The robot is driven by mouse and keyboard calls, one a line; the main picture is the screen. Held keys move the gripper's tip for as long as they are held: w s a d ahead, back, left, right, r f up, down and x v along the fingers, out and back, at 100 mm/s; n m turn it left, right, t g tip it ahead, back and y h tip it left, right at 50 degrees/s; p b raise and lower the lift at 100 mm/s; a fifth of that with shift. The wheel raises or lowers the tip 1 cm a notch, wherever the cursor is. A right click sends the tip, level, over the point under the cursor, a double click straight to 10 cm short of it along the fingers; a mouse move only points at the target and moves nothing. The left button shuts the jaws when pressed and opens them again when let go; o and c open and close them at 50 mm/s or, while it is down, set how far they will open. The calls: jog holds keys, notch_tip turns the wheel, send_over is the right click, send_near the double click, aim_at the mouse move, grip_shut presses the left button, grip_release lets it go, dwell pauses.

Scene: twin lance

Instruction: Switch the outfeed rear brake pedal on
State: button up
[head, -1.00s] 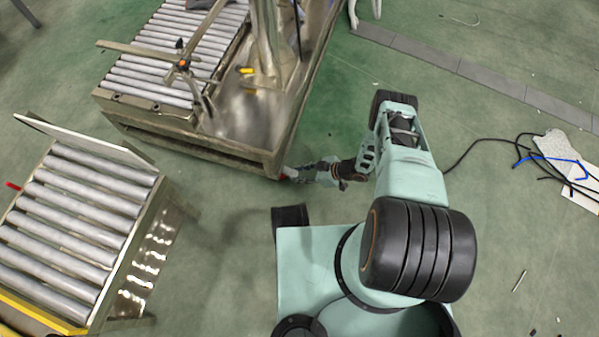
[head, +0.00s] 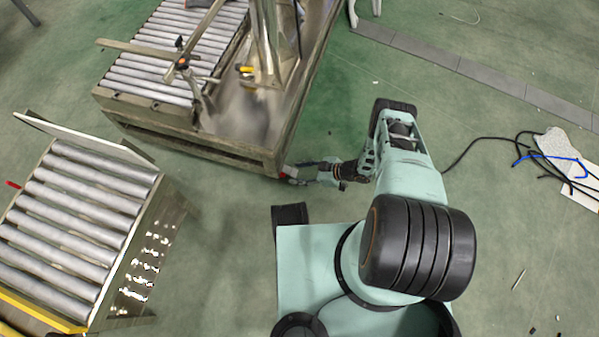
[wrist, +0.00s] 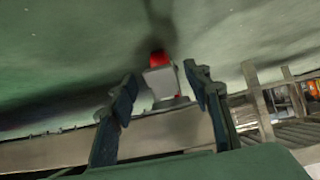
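A small red pedal tip (wrist: 158,58) on a pale grey block (wrist: 161,82) shows in the middle of the wrist view. The block sits against a metal beam of a frame. In the head view a red spot (head: 283,175) shows low at the near corner of the rear conveyor frame (head: 225,150). My gripper (wrist: 163,79) is open, with one finger on each side of the grey block. Contact with it cannot be told. In the head view my gripper (head: 298,174) is low beside that corner. Whether the pedal is on or off cannot be told.
A second roller conveyor (head: 70,220) stands at the left. Black and blue cables (head: 550,165) and a pale board (head: 575,150) lie on the floor at the right. A grey floor strip (head: 450,62) crosses the upper right. Green floor around my base is mostly clear.

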jog(key=v, duration=1.2)
dwell(0.4)
